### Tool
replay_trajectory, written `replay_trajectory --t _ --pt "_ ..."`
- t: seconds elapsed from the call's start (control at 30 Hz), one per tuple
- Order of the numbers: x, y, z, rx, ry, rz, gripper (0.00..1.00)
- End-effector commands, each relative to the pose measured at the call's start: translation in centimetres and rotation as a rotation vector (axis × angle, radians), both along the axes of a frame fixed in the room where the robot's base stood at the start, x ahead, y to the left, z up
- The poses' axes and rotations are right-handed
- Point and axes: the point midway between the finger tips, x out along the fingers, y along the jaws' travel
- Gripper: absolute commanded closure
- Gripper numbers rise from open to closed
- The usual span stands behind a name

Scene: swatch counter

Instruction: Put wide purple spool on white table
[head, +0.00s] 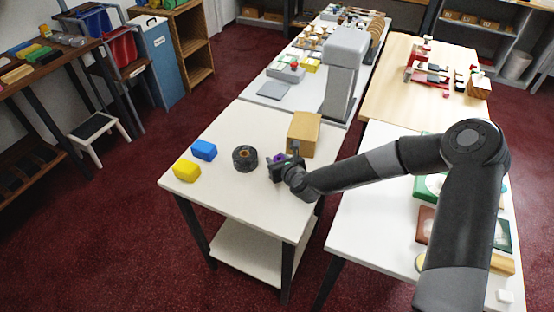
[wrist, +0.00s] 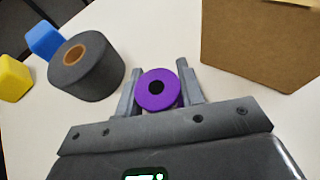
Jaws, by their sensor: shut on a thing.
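A purple spool (wrist: 158,89) with a dark centre hole sits between the fingers of my gripper (wrist: 160,85) in the wrist view. My gripper is shut on it. In the head view only a small purple patch (head: 252,157) of the spool shows beside my gripper (head: 268,166); the rest is hidden by the fingers. The spool is over or on the white table (head: 225,130), right of the dark roll. I cannot tell whether it touches the table top.
A dark grey roll (head: 245,158) with a brown core stands just left of my gripper. A blue block (head: 204,150) and a yellow block (head: 186,169) lie further left. A cardboard box (head: 303,135) stands close behind right. The front part of the table is clear.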

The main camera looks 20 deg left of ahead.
Motion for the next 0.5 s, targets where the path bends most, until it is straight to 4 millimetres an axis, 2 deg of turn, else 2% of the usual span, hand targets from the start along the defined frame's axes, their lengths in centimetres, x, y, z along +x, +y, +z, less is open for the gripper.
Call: replay_trajectory --t 0.3,0.33,0.5 --pt "0.02 0.01 -0.25 0.001 -0.001 0.0 0.9" --pt "0.02 0.01 -0.17 0.0 -0.001 0.0 0.63" --pt "0.01 0.01 -0.17 0.0 -0.001 0.0 0.49"
